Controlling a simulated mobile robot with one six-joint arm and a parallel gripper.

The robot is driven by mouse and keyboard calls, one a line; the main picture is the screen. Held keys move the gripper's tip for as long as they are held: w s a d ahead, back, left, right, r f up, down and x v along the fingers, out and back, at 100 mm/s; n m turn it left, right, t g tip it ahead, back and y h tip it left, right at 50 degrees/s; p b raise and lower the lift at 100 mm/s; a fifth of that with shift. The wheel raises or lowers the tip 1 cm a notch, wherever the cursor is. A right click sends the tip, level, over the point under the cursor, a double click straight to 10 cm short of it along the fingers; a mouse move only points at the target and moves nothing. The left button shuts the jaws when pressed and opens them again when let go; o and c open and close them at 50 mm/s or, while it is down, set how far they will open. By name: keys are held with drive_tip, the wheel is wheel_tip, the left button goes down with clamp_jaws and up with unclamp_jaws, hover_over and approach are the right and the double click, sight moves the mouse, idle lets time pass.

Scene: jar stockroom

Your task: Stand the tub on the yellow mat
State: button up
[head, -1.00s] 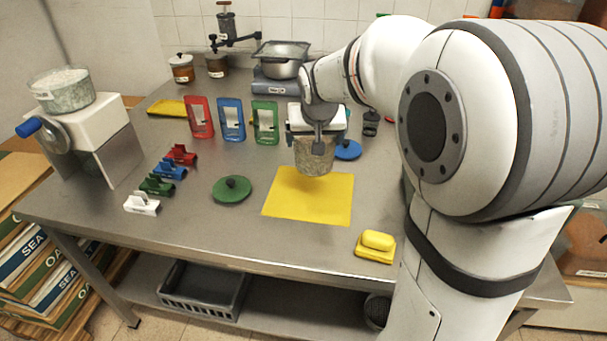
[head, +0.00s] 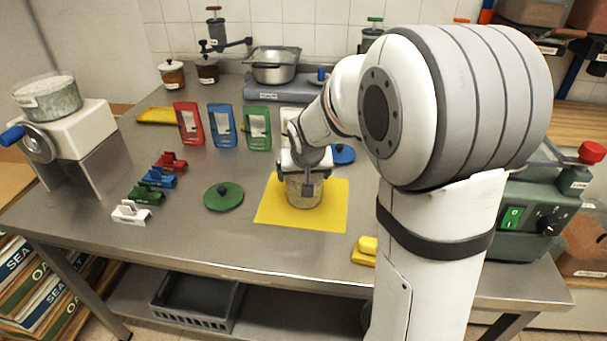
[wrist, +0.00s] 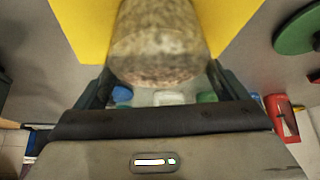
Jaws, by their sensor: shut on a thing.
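The tub (head: 303,193) is a short, round, speckled grey-beige container, upright over the middle of the yellow mat (head: 328,218). My gripper (head: 305,180) is shut on the tub from behind, with a finger against its side. In the wrist view the tub (wrist: 158,45) sits between my two fingers with the yellow mat (wrist: 85,22) on both sides of it. The tub's base looks on or just above the mat; I cannot tell whether it touches.
A green lid (head: 223,197) lies left of the mat. A yellow block (head: 365,250) is near the front edge, right of the mat. Red, blue and green frames (head: 257,128) stand behind. A blue lid (head: 342,154) lies behind the mat.

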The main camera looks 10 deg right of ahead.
drive_tip(key=shift+f, duration=0.1)
drive_tip(key=o, duration=0.9)
drive_tip(key=shift+r, duration=0.25)
drive_tip(key=d+p+v, duration=0.1)
drive_tip(key=v, duration=1)
drive_tip(key=s+f+g, duration=0.2)
drive_tip(key=s+f, duration=0.1)
drive_tip(key=s, duration=0.7)
drive_tip(key=s+f+n+g, duration=0.1)
drive_tip(key=s+f+g, duration=0.1)
drive_tip(key=s, duration=0.8)
drive_tip(key=shift+s+a+f+n+y, duration=0.3)
drive_tip(key=shift+a+f+y, duration=0.1)
drive_tip(key=shift+a+f, duration=0.1)
